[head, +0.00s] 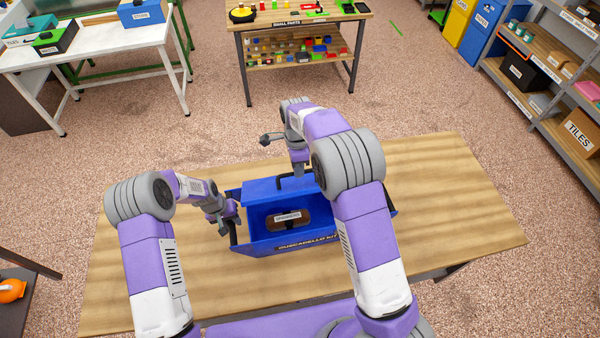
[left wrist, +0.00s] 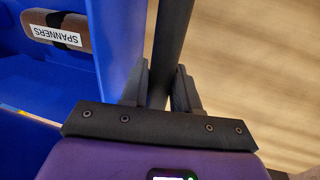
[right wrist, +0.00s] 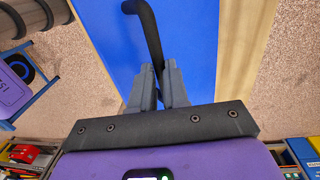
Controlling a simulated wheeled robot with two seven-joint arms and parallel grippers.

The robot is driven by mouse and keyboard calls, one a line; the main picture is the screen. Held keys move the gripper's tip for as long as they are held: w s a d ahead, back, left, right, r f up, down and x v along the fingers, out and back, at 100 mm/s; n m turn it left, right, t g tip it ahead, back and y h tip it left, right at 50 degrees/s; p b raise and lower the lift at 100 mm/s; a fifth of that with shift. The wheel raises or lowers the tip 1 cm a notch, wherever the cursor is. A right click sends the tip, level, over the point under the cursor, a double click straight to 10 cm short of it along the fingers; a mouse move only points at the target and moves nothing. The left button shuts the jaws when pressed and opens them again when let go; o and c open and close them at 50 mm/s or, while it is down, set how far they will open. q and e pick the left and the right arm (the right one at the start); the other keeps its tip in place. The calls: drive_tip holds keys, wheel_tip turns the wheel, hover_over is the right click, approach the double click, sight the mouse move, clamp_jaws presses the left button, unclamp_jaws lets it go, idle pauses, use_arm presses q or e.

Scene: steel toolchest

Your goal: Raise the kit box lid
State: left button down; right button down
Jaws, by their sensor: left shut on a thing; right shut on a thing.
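The blue kit box (head: 262,244) stands on the wooden table, its inside showing. In it lies a brown roll (head: 288,218), labelled SPANNERS in the left wrist view (left wrist: 57,30). The blue lid (head: 262,188) is off the opening at the far side; its exact angle is hard to tell. My left gripper (head: 229,217) is shut on the black bar handle (left wrist: 174,35) at the box's left side. My right gripper (right wrist: 160,85) is shut on the black lid handle (right wrist: 148,28). My right arm hides the box's right part in the head view.
The wooden table (head: 460,215) is clear to the right and left of the box. A parts bench (head: 300,22) stands beyond, across open floor. A white table (head: 120,45) is at the far left and shelving (head: 545,100) at the right.

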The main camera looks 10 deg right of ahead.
drive_tip(key=shift+w+f, duration=0.15)
drive_tip(key=shift+f, duration=0.15)
drive_tip(key=c, duration=1.1)
unclamp_jaws()
drive_tip(key=shift+w+a, duration=0.1)
drive_tip(key=shift+w, duration=0.05)
drive_tip(key=shift+r, duration=0.1)
drive_tip(key=r, duration=1.2)
drive_tip(key=shift+w, duration=0.3)
